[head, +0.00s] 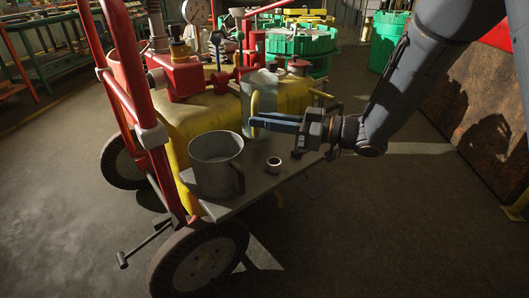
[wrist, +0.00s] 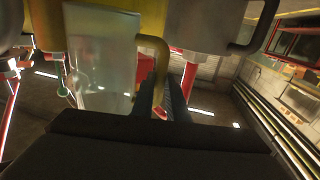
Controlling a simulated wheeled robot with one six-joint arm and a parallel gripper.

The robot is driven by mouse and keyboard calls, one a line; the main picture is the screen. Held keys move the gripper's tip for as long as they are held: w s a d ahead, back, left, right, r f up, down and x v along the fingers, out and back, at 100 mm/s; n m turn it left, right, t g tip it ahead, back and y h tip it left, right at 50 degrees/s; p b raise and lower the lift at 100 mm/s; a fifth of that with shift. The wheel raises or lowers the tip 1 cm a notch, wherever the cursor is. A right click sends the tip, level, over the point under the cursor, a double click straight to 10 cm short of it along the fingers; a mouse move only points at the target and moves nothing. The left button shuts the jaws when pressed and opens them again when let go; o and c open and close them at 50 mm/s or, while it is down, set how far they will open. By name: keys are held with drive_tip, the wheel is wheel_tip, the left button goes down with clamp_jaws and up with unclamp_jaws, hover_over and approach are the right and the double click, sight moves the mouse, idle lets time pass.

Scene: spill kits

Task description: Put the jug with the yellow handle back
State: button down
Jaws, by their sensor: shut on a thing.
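A clear jug with a yellow handle (head: 255,103) stands upright over the back of the grey shelf (head: 245,198) of the cart, in front of a yellow tank. I cannot tell whether its base touches the shelf. My gripper (head: 254,123) reaches in from the right and is shut on the yellow handle. In the wrist view the clear jug (wrist: 98,60) is left of my fingers (wrist: 160,92), and the yellow handle runs down to them. The fingers hide part of the jug's lower side in the head view.
A grey metal mug (head: 215,163) stands on the shelf in front of the jug, with a small ring-shaped piece (head: 274,166) to its right. A red cart frame (head: 135,90) rises at the left. Green drums (head: 303,45) stand behind.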

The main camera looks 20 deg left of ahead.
wheel_tip(320, 180, down, 8)
drive_tip(key=shift+f+b, duration=0.1)
drive_tip(key=shift+b, duration=1)
drive_tip(key=c, duration=1.7)
unclamp_jaws()
drive_tip(key=shift+f, duration=0.15)
drive_tip(key=shift+c, duration=0.2)
drive_tip(key=shift+d+r, duration=0.1)
drive_tip(key=shift+r, duration=0.1)
drive_tip(key=d+p, duration=0.2)
drive_tip(key=d, duration=0.9)
drive_tip(key=shift+w+d+p, duration=0.25)
drive_tip(key=shift+d+p, duration=0.1)
drive_tip(key=shift+d, duration=0.05)
